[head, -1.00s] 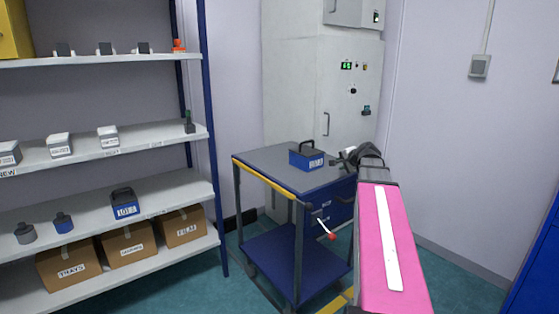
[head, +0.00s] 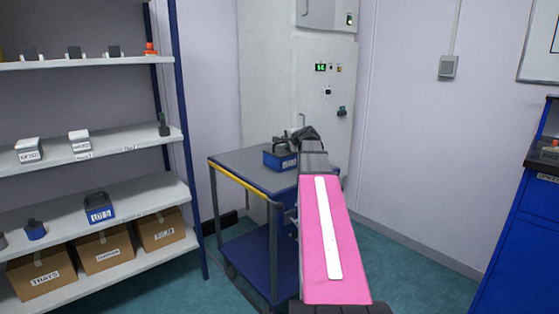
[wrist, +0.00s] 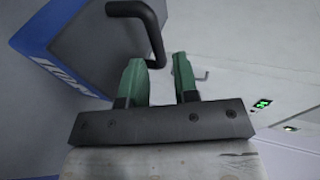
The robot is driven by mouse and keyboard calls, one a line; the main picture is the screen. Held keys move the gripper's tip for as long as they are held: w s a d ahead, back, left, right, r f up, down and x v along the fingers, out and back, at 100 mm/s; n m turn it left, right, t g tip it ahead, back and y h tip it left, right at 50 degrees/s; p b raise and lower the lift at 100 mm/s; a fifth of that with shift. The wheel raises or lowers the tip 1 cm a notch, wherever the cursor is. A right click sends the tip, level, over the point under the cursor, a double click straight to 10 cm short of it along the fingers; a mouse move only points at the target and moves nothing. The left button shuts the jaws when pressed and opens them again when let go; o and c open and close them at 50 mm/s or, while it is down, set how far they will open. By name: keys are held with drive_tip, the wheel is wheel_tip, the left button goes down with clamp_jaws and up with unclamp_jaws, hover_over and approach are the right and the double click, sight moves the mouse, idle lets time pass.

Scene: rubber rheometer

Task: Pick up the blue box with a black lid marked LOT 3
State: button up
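A blue box (head: 277,161) with a black top and handle stands on the grey cart top in the head view. Its white label is too small to read there. In the wrist view the box (wrist: 58,62) fills the upper left, tilted in the picture, with its label only partly in view. Its black bent handle (wrist: 148,22) reaches toward the gap between my green fingers. My gripper (wrist: 158,75) is open, with a gap between the fingers; whether it touches the handle I cannot tell. In the head view my gripper (head: 295,136) is at the box's top, partly hiding it.
Another blue box (head: 99,211) with a black top, marked LOT and an unclear digit, stands on the left shelf (head: 150,200). The cart (head: 235,160) has a yellow front edge. A grey cabinet (head: 270,80) stands behind it. A blue cabinet (head: 515,235) is at right.

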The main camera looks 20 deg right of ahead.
sight(281, 143)
drive_tip(key=x, duration=0.5)
drive_tip(key=shift+s+a+f, duration=0.1)
drive_tip(key=shift+a+f, duration=0.05)
drive_tip(key=shift+a, duration=0.05)
clamp_jaws()
idle(1.1)
